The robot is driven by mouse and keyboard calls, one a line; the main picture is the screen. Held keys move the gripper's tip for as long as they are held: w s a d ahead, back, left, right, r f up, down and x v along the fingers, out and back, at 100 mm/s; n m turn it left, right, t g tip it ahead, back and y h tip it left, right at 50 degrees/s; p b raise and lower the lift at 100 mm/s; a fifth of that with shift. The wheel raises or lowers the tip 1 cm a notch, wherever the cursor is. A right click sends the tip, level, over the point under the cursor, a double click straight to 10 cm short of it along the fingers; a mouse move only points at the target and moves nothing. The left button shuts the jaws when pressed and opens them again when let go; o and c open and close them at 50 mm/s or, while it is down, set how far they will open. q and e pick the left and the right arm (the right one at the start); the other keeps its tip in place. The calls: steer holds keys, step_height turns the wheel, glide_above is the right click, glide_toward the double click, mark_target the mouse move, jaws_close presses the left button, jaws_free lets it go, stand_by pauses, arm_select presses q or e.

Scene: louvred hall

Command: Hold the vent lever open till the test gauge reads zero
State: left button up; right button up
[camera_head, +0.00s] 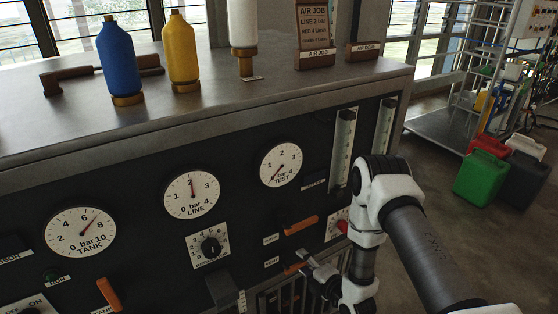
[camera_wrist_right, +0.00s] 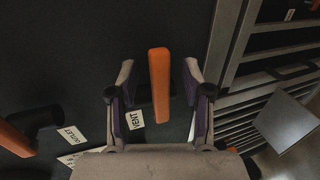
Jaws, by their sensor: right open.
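The vent lever, an orange handle (camera_wrist_right: 159,85) beside a VENT label (camera_wrist_right: 135,119), stands between the fingers of my right gripper (camera_wrist_right: 157,88) in the right wrist view. The fingers are open, with gaps on both sides of the handle. In the head view the right gripper (camera_head: 312,268) is low on the dark panel, at the orange handle (camera_head: 294,268). The test gauge (camera_head: 281,165) is a white dial; its red needle points down and left, at or close to the zero end, too small to read exactly. My left gripper is out of view.
Another orange lever (camera_head: 301,224) sits just above the vent lever; the outlet lever (camera_wrist_right: 16,139) shows at the wrist view's left. The line gauge (camera_head: 192,194), tank gauge (camera_head: 80,232) and a black knob (camera_head: 210,247) are further left. Bottles (camera_head: 119,62) stand on top.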

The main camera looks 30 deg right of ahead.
steer(key=f+p+v, duration=0.1)
steer(key=p+v, duration=0.2)
steer(key=v, duration=0.3)
steer(key=shift+s+p, duration=0.4)
steer(key=shift+s, duration=0.15)
steer(key=shift+r, duration=0.15)
steer(key=shift+s, duration=0.1)
steer(key=v, duration=1.1)
steer(key=shift+s, duration=0.35)
